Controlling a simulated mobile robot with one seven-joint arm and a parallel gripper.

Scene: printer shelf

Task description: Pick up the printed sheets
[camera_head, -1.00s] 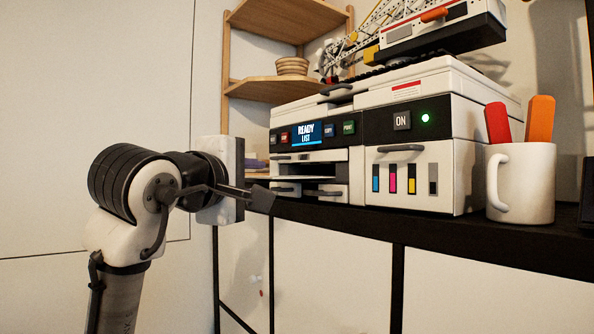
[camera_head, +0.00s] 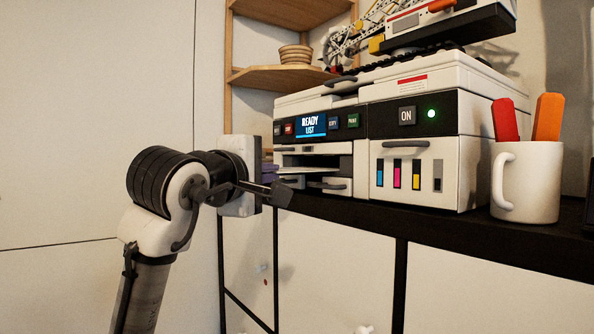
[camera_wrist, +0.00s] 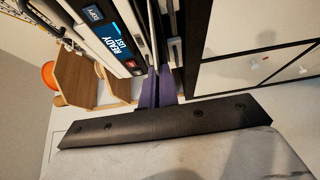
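The white printer (camera_head: 410,155) stands on the black shelf, its screen lit with "READY LIST". A pale, flat, sheet-like piece (camera_head: 312,170) shows in its front output slot; I cannot tell how many sheets are there. My gripper (camera_head: 279,194) is low in front of the printer's left end, just left of and below the slot, apart from the sheets as far as I can see. In the wrist view a dark bar of my gripper crosses the picture, and the printer front (camera_wrist: 112,35) shows sideways beyond it.
The black shelf edge (camera_head: 450,232) runs beneath the printer. A white mug (camera_head: 532,185) with red and orange things stands at right. A wooden shelf (camera_head: 280,78) with a bowl is behind.

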